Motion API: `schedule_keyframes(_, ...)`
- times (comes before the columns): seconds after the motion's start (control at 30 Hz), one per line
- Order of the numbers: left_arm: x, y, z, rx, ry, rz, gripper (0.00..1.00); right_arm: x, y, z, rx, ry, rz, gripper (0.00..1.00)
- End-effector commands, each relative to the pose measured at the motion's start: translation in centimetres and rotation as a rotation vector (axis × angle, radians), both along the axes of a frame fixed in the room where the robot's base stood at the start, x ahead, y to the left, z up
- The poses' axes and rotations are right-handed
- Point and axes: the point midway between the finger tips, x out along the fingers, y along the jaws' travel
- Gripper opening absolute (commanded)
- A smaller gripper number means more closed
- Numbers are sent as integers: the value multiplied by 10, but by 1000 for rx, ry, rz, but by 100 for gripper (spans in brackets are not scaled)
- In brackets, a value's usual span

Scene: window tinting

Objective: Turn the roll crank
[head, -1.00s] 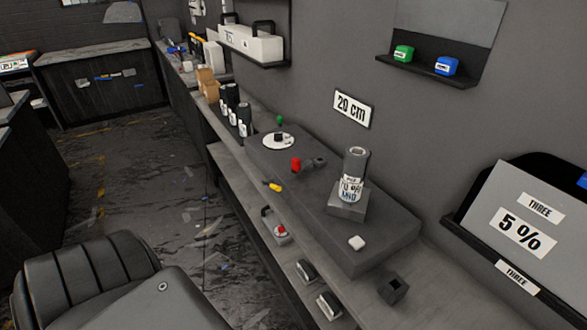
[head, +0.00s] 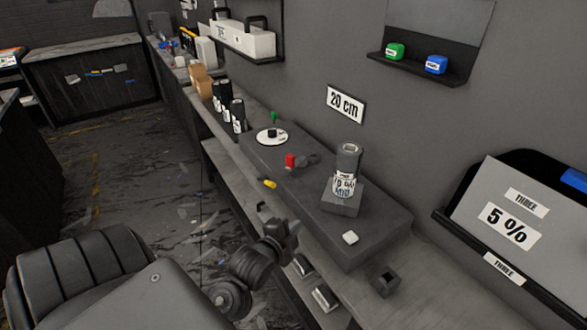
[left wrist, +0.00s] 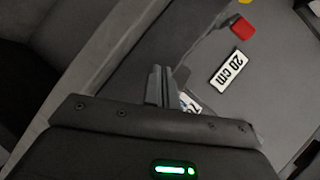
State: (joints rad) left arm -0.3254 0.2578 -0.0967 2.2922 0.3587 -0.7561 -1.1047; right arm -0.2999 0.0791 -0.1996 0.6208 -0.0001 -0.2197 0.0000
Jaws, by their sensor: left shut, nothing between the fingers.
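On the dark raised platform (head: 375,236) stands a dark film roll (head: 347,160) with a white label, upright on a small grey block. Left of it is a red knob (head: 290,160) beside a dark arm. Farther back is a white disc (head: 272,136) with a dark hub and a green knob (head: 274,116). I cannot tell for sure which part is the roll crank. My left gripper (head: 264,210) is over the front of the bench, nearer than the red knob and apart from it. Its fingers (left wrist: 160,86) are together and empty. The red knob (left wrist: 238,26) shows beyond them in the left wrist view. My right gripper is not visible.
A yellow piece (head: 270,184) sticks out at the platform's front edge. Several dark labelled cans (head: 238,117) stand at the back left. A white block (head: 350,238) and a dark open box (head: 384,281) are at the near end. A "20 cm" sign (head: 346,104) is on the wall.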

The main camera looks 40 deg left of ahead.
Motion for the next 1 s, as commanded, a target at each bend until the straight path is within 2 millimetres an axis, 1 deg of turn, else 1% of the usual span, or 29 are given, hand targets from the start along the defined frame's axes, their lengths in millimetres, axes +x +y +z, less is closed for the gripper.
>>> schedule_keyframes(0.03, 9, 8, 11, 69, -46, -2, 0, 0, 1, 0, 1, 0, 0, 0)
schedule_keyframes(0.2, 29, 33, 47, 308, -175, 9, 0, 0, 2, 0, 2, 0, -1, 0)
schedule_keyframes(0.33, 35, 44, 65, 424, -230, 28, 0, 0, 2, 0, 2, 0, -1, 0)
schedule_keyframes(0.4, 36, 46, 68, 450, -240, 33, 0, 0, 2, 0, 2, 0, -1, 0)
schedule_keyframes(0.53, 38, 47, 69, 456, -242, 34, 0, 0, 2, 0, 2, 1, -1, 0)
schedule_keyframes(0.67, 48, 50, 70, 457, -242, 33, 0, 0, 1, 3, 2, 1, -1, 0)
schedule_keyframes(0.77, 63, 55, 71, 456, -242, 34, 0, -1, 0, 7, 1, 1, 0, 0)
schedule_keyframes(1.0, 112, 69, 72, 456, -241, 35, 0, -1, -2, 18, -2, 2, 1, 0)
